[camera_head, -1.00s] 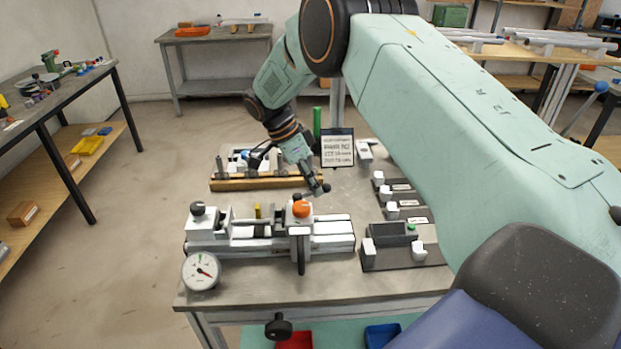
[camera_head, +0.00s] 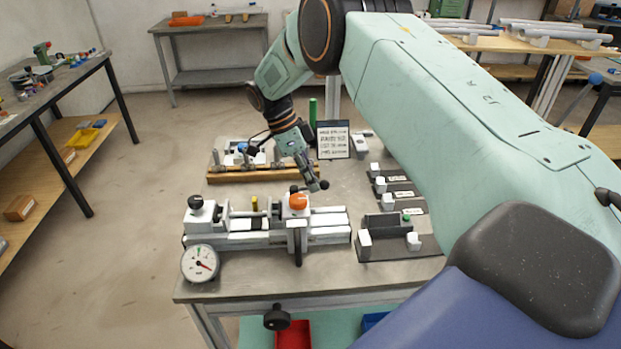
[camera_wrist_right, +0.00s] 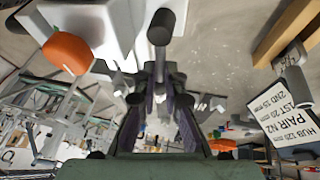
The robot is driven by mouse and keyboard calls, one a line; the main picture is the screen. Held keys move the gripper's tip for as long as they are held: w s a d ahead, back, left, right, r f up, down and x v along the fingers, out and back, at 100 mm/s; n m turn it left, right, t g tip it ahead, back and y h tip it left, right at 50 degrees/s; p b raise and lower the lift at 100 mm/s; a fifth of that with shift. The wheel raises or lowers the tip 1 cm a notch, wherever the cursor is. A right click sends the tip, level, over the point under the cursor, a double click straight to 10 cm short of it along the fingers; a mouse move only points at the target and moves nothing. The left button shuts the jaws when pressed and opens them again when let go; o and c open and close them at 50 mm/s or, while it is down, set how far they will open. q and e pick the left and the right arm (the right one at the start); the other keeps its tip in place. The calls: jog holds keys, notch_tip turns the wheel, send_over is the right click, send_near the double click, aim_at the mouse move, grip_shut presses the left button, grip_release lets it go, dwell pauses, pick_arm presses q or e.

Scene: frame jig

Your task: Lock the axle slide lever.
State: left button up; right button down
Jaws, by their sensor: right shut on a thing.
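The slide fixture (camera_head: 325,236) stands on the bench, with a round orange knob (camera_head: 298,202) on its carriage. The orange knob also shows at upper left in the right wrist view (camera_wrist_right: 68,52). My right gripper (camera_head: 314,186) reaches down from behind, just above and right of that knob. In the right wrist view its dark fingers (camera_wrist_right: 160,88) are closed around the stem of a dark lever with a cylindrical end (camera_wrist_right: 161,27). The lever's base is hard to make out, and I cannot tell its lock position. My left gripper is not in view.
A dial gauge (camera_head: 200,264) sits at the bench's front left. A wooden rack (camera_head: 262,175) and a sign card (camera_head: 333,140) stand behind the fixture. Dark blocks with white posts (camera_head: 398,238) stand to the right.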

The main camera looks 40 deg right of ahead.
jog(key=c, duration=1.7)
grip_release()
jog(key=shift+w+r, duration=0.15)
jog(key=shift+r, duration=0.1)
jog(key=shift+o, duration=1.4)
jog(key=shift+f, duration=0.1)
jog(key=v, duration=1.2)
